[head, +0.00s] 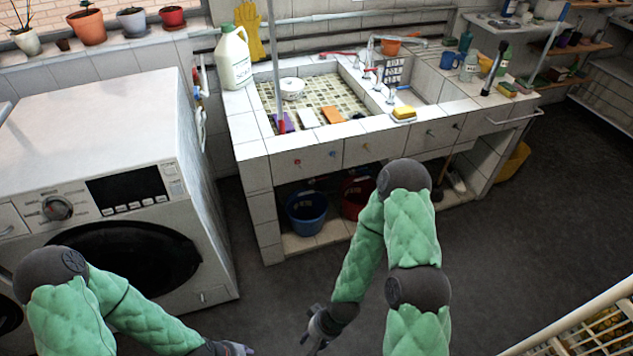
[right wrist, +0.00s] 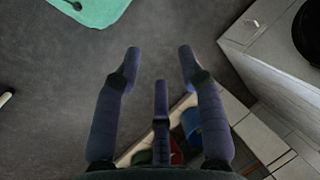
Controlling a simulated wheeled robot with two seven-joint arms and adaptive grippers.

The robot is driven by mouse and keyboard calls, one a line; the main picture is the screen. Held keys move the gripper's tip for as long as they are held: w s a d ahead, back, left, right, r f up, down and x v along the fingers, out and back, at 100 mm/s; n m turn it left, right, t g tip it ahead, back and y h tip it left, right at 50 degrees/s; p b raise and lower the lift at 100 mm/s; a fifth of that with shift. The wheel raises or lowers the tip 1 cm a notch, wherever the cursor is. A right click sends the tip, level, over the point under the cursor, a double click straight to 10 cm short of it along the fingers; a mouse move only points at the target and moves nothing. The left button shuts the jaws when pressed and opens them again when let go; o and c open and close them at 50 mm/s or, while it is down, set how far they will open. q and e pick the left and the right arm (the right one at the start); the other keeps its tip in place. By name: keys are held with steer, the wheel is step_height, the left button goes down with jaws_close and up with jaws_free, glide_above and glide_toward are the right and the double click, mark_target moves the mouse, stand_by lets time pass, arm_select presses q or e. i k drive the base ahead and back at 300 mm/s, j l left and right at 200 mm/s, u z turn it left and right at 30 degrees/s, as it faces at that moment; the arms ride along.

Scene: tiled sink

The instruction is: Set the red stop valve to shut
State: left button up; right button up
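A small red knob (head: 297,162) sits on the tiled front of the sink, left of several other small coloured knobs. My right gripper (head: 318,332) is low in front of the sink, well apart from both. In the right wrist view my right gripper (right wrist: 160,68) has its fingers spread, with nothing between them. My left gripper (head: 232,349) is at the bottom edge, partly cut off, in front of the washing machine; its opening is unclear.
A washing machine (head: 95,130) stands left of the tiled sink (head: 252,150). A blue bucket (head: 307,207) and a red bucket (head: 356,196) stand under the sink. A white rack (head: 585,325) is at the lower right. The dark floor (head: 500,240) on the right is clear.

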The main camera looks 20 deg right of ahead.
mark_target(311, 180)
steer(key=i+l, duration=0.4)
steer(key=i, duration=0.2)
steer(key=i+l, duration=0.45)
steer(key=i+z, duration=0.05)
steer(key=i, duration=0.05)
